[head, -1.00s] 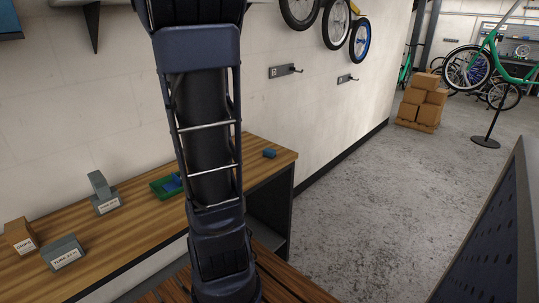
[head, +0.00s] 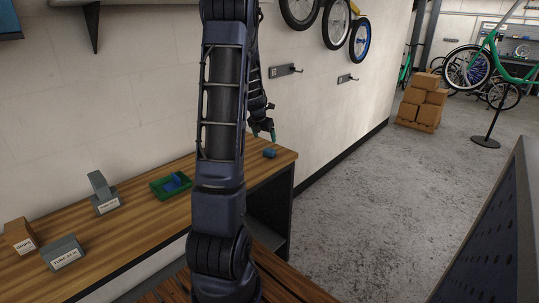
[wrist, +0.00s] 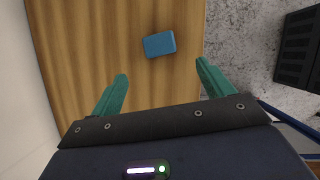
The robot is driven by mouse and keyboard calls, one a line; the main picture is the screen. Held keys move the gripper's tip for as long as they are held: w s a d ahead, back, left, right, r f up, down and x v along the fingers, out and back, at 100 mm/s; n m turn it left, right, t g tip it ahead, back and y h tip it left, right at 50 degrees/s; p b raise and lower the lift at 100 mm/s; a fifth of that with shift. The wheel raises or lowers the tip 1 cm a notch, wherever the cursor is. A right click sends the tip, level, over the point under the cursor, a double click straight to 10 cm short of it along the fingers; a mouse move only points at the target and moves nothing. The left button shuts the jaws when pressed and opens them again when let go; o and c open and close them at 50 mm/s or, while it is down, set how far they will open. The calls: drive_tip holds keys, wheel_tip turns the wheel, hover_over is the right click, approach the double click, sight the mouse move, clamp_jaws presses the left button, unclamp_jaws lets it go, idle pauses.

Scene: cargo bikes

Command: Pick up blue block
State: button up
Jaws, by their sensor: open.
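The blue block (head: 270,153) lies on the wooden bench top near its right end in the head view. In the wrist view the blue block (wrist: 159,44) lies on the wood, a little beyond the fingertips and between their lines. My gripper (head: 263,134) hangs above the block in the head view. In the wrist view its two green fingers (wrist: 160,70) are spread wide with nothing between them. The block appears apart from both fingers.
A green tray (head: 155,187) with a blue piece (head: 173,181) in it sits left on the bench (head: 130,232). Grey boxes (head: 64,253) and a brown box (head: 20,236) stand farther left. The wall rises behind. The wood around the block is clear.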

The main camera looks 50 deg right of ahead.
sight(269, 150)
drive_tip(key=x, duration=0.6)
drive_tip(key=shift+s+d+f, duration=0.15)
drive_tip(key=shift+d+f, duration=0.05)
drive_tip(key=shift+d, duration=0.2)
drive_tip(key=shift+w+x, duration=0.15)
drive_tip(key=shift+x, duration=1.15)
drive_tip(key=shift+w+x, duration=0.15)
drive_tip(key=shift+x, duration=1.1)
drive_tip(key=c, duration=1.1)
drive_tip(key=shift+o, duration=0.2)
drive_tip(key=shift+r, duration=0.1)
